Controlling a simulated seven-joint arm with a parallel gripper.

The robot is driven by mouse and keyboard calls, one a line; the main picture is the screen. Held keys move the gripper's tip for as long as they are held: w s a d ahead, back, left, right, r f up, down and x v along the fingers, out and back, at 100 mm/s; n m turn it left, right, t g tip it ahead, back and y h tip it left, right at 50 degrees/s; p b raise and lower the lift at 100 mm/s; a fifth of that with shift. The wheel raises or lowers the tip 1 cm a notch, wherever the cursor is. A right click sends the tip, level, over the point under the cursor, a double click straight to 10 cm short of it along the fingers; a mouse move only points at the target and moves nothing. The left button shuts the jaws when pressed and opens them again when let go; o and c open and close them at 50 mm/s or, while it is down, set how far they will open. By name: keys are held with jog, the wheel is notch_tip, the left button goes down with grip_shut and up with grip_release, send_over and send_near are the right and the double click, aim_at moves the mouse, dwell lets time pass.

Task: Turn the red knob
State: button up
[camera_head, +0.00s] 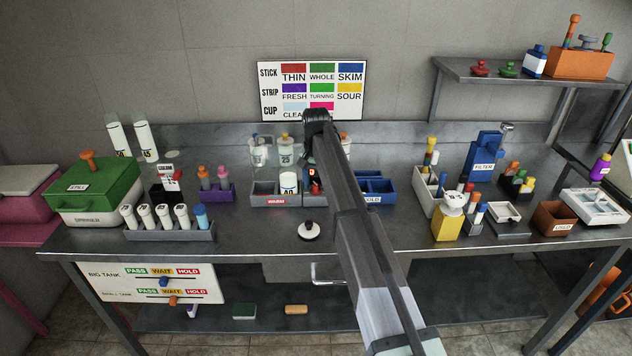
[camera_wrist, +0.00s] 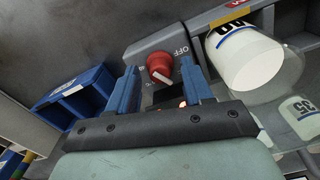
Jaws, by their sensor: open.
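The red knob (camera_wrist: 161,66) shows in the wrist view, round with a white pointer mark, on a grey panel lettered OFF. My gripper (camera_wrist: 158,78) is open and empty, its two blue fingers on either side of the knob in the picture. I cannot tell whether either finger touches it. In the head view my arm reaches over the bench, and my gripper's fingertips are mostly hidden behind it. A small red patch (camera_head: 312,173) beside the arm may be the knob.
A white labelled jar (camera_wrist: 245,58) stands close to the right of the knob; it also shows in the head view (camera_head: 288,183). A blue bin (camera_wrist: 78,97) lies to the left. A white round item with a black knob (camera_head: 309,231) sits at the bench front.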

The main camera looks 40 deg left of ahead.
aim_at(317, 184)
notch_tip(317, 184, up, 14)
dwell(0.6)
jog(key=shift+d+f, duration=0.1)
dwell(0.4)
